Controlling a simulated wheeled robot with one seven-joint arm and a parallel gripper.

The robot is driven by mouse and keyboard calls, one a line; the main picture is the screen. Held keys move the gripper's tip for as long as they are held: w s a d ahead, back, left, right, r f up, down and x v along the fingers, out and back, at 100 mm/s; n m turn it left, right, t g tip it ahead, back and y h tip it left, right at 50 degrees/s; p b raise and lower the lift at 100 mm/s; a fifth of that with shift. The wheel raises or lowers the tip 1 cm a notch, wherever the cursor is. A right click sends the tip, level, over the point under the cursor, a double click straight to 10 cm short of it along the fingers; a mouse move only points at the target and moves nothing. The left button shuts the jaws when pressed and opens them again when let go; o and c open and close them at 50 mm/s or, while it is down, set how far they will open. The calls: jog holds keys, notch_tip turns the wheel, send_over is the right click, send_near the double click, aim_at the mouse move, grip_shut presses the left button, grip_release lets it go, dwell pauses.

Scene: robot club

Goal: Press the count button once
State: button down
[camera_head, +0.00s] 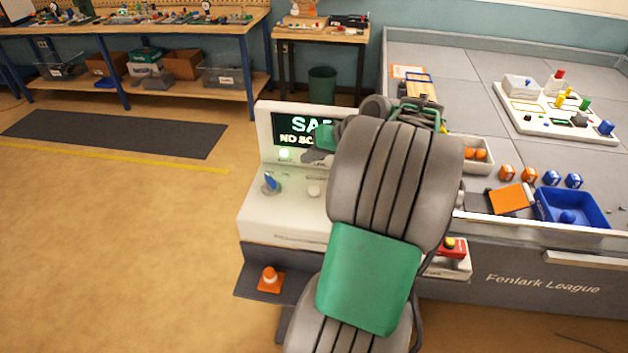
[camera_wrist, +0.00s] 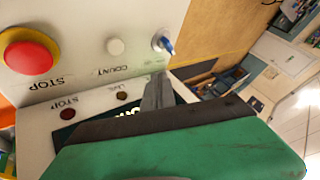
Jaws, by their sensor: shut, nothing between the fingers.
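The count button is a round white button (camera_wrist: 115,46) beside the printed word COUNT on a pale console, and it appears upside down in the wrist view. It also shows in the head view as a small white knob (camera_head: 314,191) on the console (camera_head: 257,214). My gripper (camera_wrist: 158,80) is shut and empty. Its fingertips appear below and right of the button in the wrist view, apart from it; their height above the panel is hard to judge. In the head view my arm covers much of the console and most of the gripper.
A blue key switch (camera_wrist: 163,43) and a large red STOP button (camera_wrist: 28,52) flank the count button. The console's screen (camera_head: 290,130) reads "SA..." and "NO SC...", partly hidden, with a lit green lamp (camera_head: 284,154). An orange cone (camera_head: 270,281) stands below the console.

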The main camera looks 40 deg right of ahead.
jog(key=shift+s+d+r, duration=0.15)
jog(key=shift+s+d, duration=0.1)
jog(key=shift+d, duration=0.2)
jog(key=shift+s+d+r, duration=0.15)
jog(key=shift+s+d, duration=0.05)
jog(key=shift+d, duration=0.25)
jog(key=b, duration=0.7)
send_over(317, 191)
notch_tip(317, 191, down, 7)
jog(key=shift+f, duration=0.9)
jog(key=shift+f, duration=0.1)
jog(key=shift+f+b, duration=0.3)
jog(key=shift+b, duration=0.1)
